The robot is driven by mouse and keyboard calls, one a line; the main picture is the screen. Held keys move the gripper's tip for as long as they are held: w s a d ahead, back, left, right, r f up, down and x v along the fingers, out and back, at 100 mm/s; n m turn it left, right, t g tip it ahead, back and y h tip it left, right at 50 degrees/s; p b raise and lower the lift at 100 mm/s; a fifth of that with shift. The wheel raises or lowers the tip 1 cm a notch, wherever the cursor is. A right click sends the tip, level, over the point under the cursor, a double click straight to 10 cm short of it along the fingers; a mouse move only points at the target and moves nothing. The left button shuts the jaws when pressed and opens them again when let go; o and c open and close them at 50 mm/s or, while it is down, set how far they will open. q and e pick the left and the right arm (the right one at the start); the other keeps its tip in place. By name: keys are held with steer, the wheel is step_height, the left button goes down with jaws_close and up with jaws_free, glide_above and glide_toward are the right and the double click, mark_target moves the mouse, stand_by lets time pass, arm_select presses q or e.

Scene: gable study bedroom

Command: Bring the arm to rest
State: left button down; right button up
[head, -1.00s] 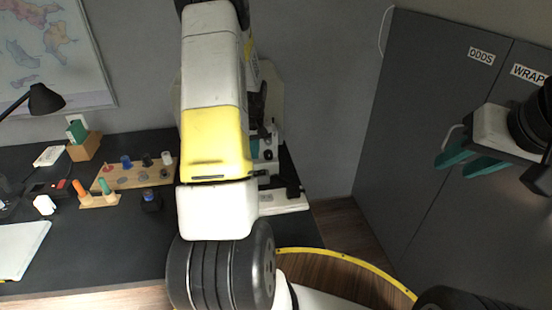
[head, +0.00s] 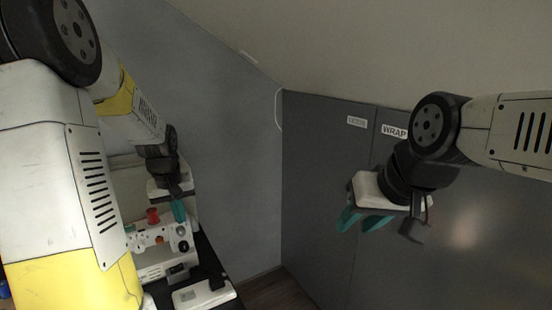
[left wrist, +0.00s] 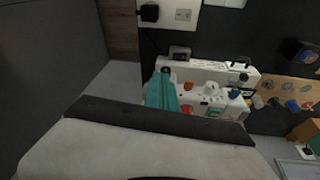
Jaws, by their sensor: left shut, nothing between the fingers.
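My left gripper (head: 178,208) hangs at the end of my left arm in the head view, in front of a white machine with knobs (head: 150,262). Its teal fingers are together and hold nothing; they also show in the left wrist view (left wrist: 162,92), with the machine (left wrist: 215,96) behind them. I cannot tell how far the fingertips are from the machine. My right gripper (head: 358,222) is in front of the grey cabinet, its teal fingers apart and empty.
The grey cabinet (head: 320,195) with labelled doors stands at the right. The dark desk (left wrist: 215,45) carries the machine, a wooden holder (left wrist: 290,90) with small coloured items, and a white power strip (left wrist: 185,14). Bare wall (head: 225,150) lies between my arms.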

arm_select(q)
steer(key=s+d+r+m+t, duration=0.1)
steer(key=s+d+r, duration=0.3)
steer(key=s, duration=0.3)
steer(key=s+d+r+m+t+h, duration=0.1)
steer(key=s+d+r+m, duration=0.1)
steer(key=s+d+r, duration=0.2)
steer(key=s+d+r+m+t+h, duration=0.1)
steer(key=s+d+r, duration=0.3)
steer(key=s, duration=0.6)
steer(key=shift+d+r+m, duration=0.4)
steer(key=shift+d+m, duration=0.1)
steer(key=shift+d, duration=0.15)
